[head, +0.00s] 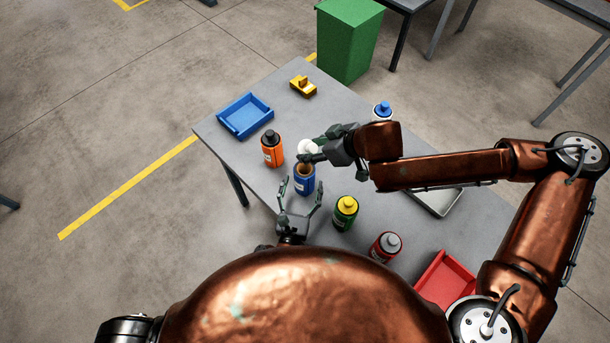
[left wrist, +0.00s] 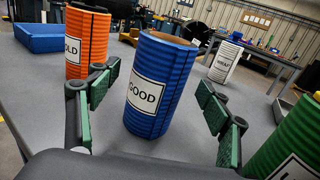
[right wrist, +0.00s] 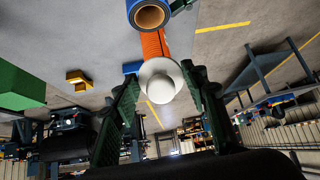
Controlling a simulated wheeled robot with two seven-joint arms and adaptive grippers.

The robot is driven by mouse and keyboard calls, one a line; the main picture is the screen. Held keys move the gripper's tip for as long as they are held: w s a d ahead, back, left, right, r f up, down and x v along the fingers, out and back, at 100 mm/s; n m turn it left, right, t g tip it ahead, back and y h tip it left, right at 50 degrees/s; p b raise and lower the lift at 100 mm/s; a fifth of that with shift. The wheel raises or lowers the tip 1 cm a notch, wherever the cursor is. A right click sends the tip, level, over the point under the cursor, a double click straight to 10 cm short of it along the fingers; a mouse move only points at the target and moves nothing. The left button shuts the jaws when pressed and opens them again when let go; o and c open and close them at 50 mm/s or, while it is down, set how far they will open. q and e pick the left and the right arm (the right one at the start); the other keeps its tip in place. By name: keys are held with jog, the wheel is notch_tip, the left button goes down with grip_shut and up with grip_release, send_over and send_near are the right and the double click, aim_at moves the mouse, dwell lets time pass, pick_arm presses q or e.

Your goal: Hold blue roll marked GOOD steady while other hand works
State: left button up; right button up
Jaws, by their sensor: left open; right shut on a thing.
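The blue roll marked GOOD (head: 304,184) stands upright on the grey table, and its open top shows a brown core. In the left wrist view the roll (left wrist: 147,95) stands between the spread fingers of my left gripper (head: 301,191), with gaps visible on both sides. My left gripper is open and low in front of the roll. My right gripper (head: 307,155) is shut on a white round-topped cap (right wrist: 160,80), just behind and above the roll. In the right wrist view the roll's open end (right wrist: 150,14) is beyond the cap.
An orange bottle (head: 272,152) stands left of the roll, and a green one (head: 345,213) to its right. A grey-capped red bottle (head: 386,245) and red tray (head: 446,281) are at right. A blue tray (head: 245,116) and yellow block (head: 303,86) are farther back.

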pick_arm(q)
jog(key=shift+w+d, duration=0.2)
jog(key=shift+w, duration=0.75)
jog(key=shift+w+d, duration=0.15)
jog(key=shift+w, duration=0.75)
jog(key=c, duration=1.7)
pick_arm(e)
jog(key=shift+w, duration=0.1)
